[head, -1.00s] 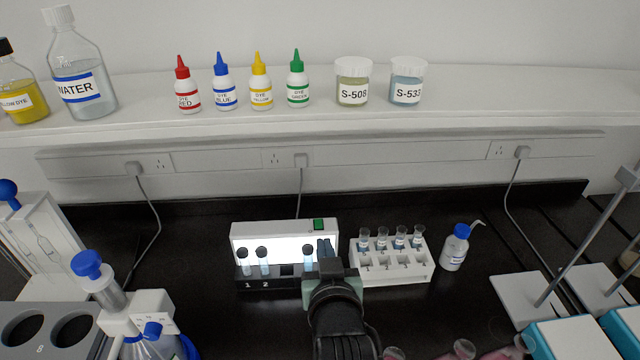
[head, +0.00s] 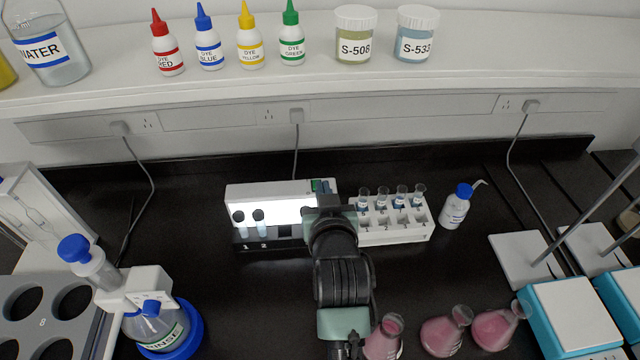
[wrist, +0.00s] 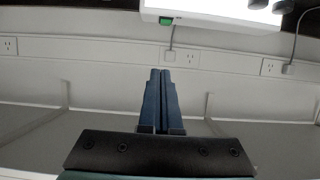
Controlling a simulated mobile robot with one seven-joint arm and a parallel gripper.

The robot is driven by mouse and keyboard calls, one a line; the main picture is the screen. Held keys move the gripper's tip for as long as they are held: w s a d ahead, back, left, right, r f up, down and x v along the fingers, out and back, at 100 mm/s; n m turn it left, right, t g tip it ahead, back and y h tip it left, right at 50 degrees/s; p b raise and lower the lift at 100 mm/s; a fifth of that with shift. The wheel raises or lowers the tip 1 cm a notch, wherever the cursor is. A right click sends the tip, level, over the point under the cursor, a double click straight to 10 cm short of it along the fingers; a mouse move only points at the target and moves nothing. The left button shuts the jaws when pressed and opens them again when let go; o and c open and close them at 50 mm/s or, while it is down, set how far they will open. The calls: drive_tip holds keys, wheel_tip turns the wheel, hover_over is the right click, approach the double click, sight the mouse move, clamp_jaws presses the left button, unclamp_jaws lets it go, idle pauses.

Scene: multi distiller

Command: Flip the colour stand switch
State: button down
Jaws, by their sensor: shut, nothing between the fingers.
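The colour stand (head: 232,196) is a white box with a glowing white front panel, at the middle of the bench in the head view. Its green switch (head: 317,185) sits at the top right, partly hidden by my gripper (head: 326,187). In the wrist view the stand (wrist: 215,14) shows at the top edge, with the green switch (wrist: 166,21) near its left end. My gripper (wrist: 160,75) is shut and empty; its dark blue fingertips point toward the switch. I cannot tell from the views whether they touch it.
Two capped vials (head: 261,223) stand in the stand's numbered front row. A white rack (head: 392,234) of vials is close to the right of my arm, with a wash bottle (head: 456,207) beyond. Pink flasks (head: 440,333) stand at the front right.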

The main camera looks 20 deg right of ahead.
drive_tip(key=x, duration=0.8)
drive_tip(key=shift+w+p, duration=0.1)
drive_tip(key=shift+p, duration=0.3)
drive_tip(key=shift+s+a+f+p, duration=0.1)
drive_tip(key=shift+s+f+p, duration=0.1)
drive_tip(key=shift+f, duration=0.75)
drive_tip(key=shift+s+f+p, duration=0.15)
drive_tip(key=shift+f, duration=0.85)
drive_tip(key=shift+f, duration=0.1)
drive_tip(key=shift+s+f+b, duration=0.2)
drive_tip(key=shift+f+b, duration=0.35)
drive_tip(key=shift+b, duration=0.35)
drive_tip(key=shift+r, duration=0.15)
drive_tip(key=shift+r+p, duration=0.6)
drive_tip(key=shift+r, duration=0.1)
drive_tip(key=shift+w, duration=0.1)
